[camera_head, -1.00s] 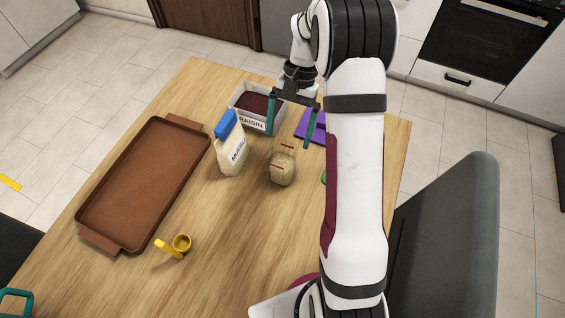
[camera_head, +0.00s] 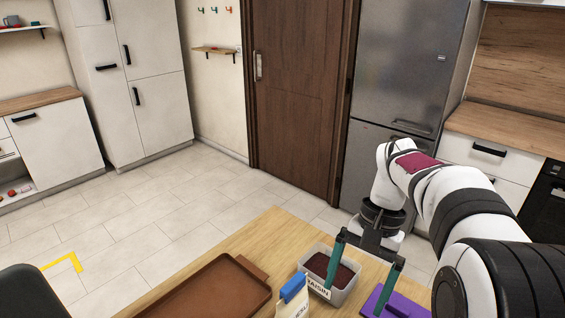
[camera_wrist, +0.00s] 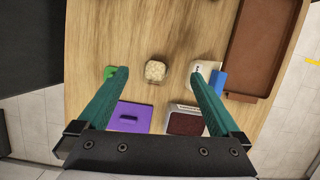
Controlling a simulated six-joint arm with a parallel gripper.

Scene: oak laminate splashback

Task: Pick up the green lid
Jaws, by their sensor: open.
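The green lid (camera_wrist: 109,72) shows in the wrist view as a small green patch at the upper left, partly covered by the tip of one finger. I cannot make out its full shape. It is out of the head view. My gripper (camera_wrist: 160,73) is open and empty, with its two teal fingers spread above the table. In the head view my gripper (camera_head: 354,298) hangs over the raisin box and the purple item, at the bottom of the picture.
A jar of pale grains (camera_wrist: 156,71) stands between the fingertips in the wrist view. The raisin box (camera_wrist: 185,123), a purple flat item (camera_wrist: 131,118), a blue-capped carton (camera_head: 292,299) and a brown tray (camera_head: 215,290) are on the wooden table (camera_wrist: 190,30).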

